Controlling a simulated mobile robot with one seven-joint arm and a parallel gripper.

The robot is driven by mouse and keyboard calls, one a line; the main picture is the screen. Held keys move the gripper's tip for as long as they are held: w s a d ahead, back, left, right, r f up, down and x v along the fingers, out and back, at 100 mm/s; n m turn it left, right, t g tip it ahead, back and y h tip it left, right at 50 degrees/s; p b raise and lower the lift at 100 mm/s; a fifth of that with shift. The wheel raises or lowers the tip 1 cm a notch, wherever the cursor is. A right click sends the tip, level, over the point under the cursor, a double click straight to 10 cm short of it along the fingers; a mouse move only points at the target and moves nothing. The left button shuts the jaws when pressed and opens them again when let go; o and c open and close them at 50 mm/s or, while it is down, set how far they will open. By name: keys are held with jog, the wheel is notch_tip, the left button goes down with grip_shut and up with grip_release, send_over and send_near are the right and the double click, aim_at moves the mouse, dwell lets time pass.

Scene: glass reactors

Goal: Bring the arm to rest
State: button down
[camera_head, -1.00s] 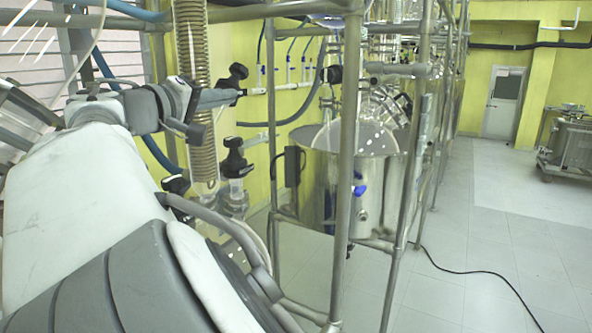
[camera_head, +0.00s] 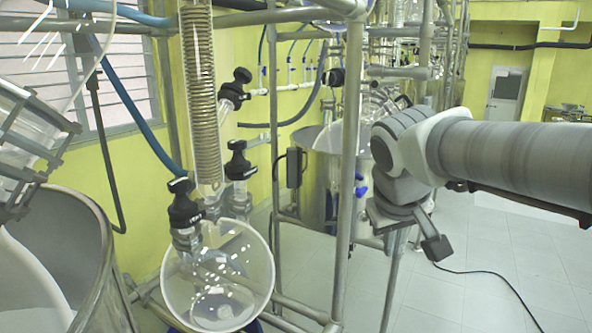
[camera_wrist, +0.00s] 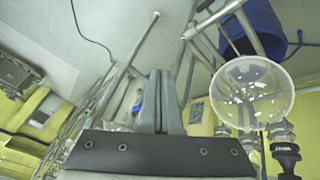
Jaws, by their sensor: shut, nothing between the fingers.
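My arm (camera_head: 510,158) reaches in from the right edge of the head view, in front of the metal frame. My gripper (camera_head: 437,247) hangs below the wrist there, pointing down to the right. In the wrist view my gripper (camera_wrist: 163,75) shows its two grey fingers together, with nothing between them. It is apart from the round glass vessel (camera_wrist: 270,100), which appears to its right in that view. In the head view the same kind of glass vessel (camera_head: 218,290) stands left of my arm, with black valves above it.
Upright metal poles (camera_head: 350,170) of the frame stand just left of my gripper. A large steel vessel (camera_head: 326,165) is behind them. A coiled glass condenser (camera_head: 200,95) rises at the left. A black cable (camera_head: 500,280) lies on the open floor (camera_head: 520,250) at the right.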

jog(key=s+f+m+y, duration=0.1)
jog(key=s+f, duration=0.2)
jog(key=s, duration=0.5)
jog(key=s+a+f+y, duration=0.1)
jog(key=s+f, duration=0.2)
jog(key=s, duration=0.4)
jog(key=shift+s+a+m+p, duration=0.3)
jog(key=shift+s+m, duration=0.05)
jog(key=shift+m, duration=0.05)
